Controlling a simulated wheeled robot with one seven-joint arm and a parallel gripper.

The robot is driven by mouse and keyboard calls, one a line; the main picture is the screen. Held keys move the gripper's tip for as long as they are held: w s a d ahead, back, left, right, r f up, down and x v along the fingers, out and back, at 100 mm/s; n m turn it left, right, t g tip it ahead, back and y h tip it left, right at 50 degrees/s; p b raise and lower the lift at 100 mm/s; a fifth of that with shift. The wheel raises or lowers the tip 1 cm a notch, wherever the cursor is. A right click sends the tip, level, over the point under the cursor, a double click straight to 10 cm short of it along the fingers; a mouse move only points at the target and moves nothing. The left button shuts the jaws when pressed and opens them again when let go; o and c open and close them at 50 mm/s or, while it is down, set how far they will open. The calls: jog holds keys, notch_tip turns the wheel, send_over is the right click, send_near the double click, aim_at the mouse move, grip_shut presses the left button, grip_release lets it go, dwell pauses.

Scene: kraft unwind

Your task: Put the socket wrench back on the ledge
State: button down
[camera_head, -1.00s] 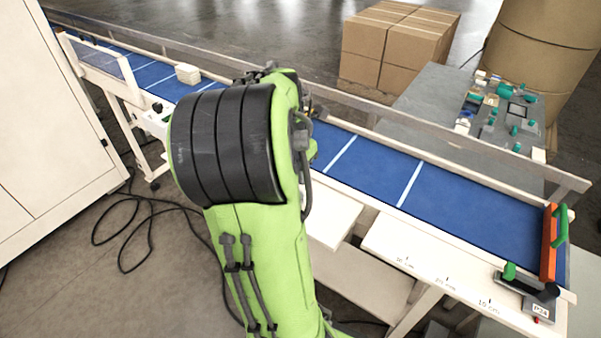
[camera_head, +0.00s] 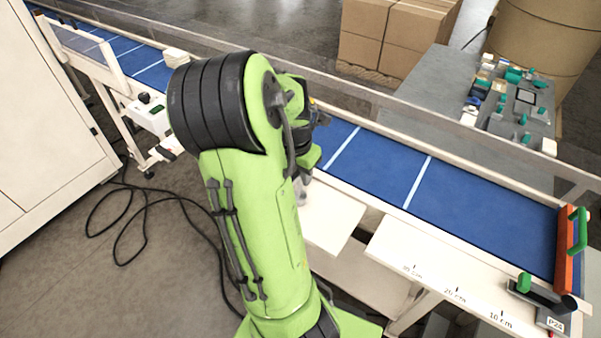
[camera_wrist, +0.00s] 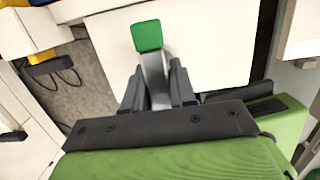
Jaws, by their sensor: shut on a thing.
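In the wrist view my gripper (camera_wrist: 157,88) is shut on a grey metal tool with a green end, which I take to be the socket wrench (camera_wrist: 147,37). Its green end points away from the gripper, toward the top of the picture. A plain white surface (camera_wrist: 205,50) lies behind and below it; I cannot tell the gap. In the head view a white ledge (camera_head: 333,222) runs along the near side of the blue conveyor. My arm hides most of my gripper and the wrench there.
The blue conveyor belt (camera_head: 385,168) has pale rails. A marked board (camera_head: 440,265) is at right, with an orange bar with a green handle (camera_head: 572,245) and a black clamp-like tool (camera_head: 540,294) nearby. A grey table (camera_head: 440,98) holds small parts. Cables (camera_head: 140,215) lie on the floor.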

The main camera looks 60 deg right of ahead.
jog(key=c, duration=1.3)
grip_release()
jog(key=shift+d+f, duration=0.1)
jog(key=shift+f, duration=0.1)
jog(key=shift+c, duration=0.2)
jog(key=o, duration=0.4)
jog(key=shift+r, duration=0.1)
jog(key=r, duration=0.4)
jog(key=a+r+p, duration=0.1)
jog(key=r, duration=0.3)
jog(key=a+r+p, duration=0.1)
jog(key=r, duration=0.3)
jog(key=shift+w, duration=0.2)
jog(key=w+a+r+m+t+y, duration=0.1)
jog(key=w+a+r+m+t, duration=0.2)
jog(key=a, duration=0.6)
jog(key=w+a+m+t, duration=0.1)
jog(key=w+a+m, duration=0.2)
jog(key=a+m, duration=0.35)
jog(key=s+a+m, duration=0.1)
jog(key=a+m, duration=0.1)
jog(key=a, duration=0.3)
jog(key=s+a+m+t, duration=0.1)
jog(key=a+m, duration=0.1)
jog(key=a, duration=0.2)
jog(key=s+a+m, duration=0.2)
jog(key=a, duration=0.3)
jog(key=shift+s+a+r+m+t+y, duration=0.1)
jog(key=shift+a+r+m+t+y, duration=0.05)
jog(key=shift+a+m+t+y, duration=0.25)
